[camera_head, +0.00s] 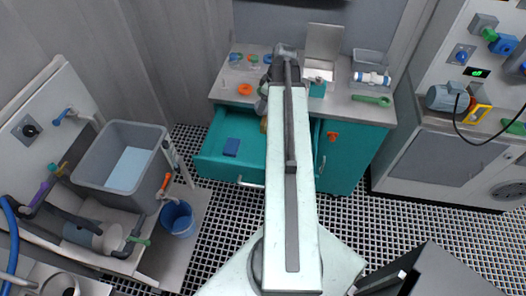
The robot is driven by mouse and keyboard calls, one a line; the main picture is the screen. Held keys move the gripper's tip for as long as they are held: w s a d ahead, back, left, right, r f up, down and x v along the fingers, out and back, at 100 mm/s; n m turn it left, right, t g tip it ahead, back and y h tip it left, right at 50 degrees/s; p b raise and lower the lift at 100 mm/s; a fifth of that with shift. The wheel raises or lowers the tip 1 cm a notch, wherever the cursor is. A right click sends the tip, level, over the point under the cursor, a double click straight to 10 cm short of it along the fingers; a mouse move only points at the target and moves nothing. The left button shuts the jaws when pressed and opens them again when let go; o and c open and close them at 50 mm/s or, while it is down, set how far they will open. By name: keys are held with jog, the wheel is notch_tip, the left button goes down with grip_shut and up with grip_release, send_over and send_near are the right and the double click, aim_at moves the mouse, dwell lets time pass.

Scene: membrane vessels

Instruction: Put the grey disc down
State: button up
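My arm reaches away from the camera towards the teal workbench (345,110). My gripper (264,108) shows only in part at the left edge of the arm, above the front of the bench and right of the open drawer. The arm link covers most of it, so its fingers cannot be made out. A small grey rounded shape shows there, but I cannot tell whether it is the grey disc or part of my gripper. No grey disc can be clearly made out elsewhere.
On the bench are an orange ring (245,89), an open box (322,45), a clear bin (370,62) and a green wrench (371,101). A grey tub (90,165) and blue bucket (177,219) stand left.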

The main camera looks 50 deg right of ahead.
jog(key=b, duration=1)
send_over(263, 145)
jog(key=s, duration=0.1)
notch_tip(263, 145, down, 13)
jog(key=shift+d+r+n, duration=0.15)
jog(key=shift+d+n, duration=0.05)
jog(key=shift+n, duration=0.1)
notch_tip(263, 145, down, 10)
jog(key=b, duration=1)
jog(key=o, duration=1.1)
jog(key=shift+o, duration=0.2)
jog(key=shift+r, duration=0.1)
jog(key=p+v, duration=1.2)
jog(key=shift+d+r, duration=0.1)
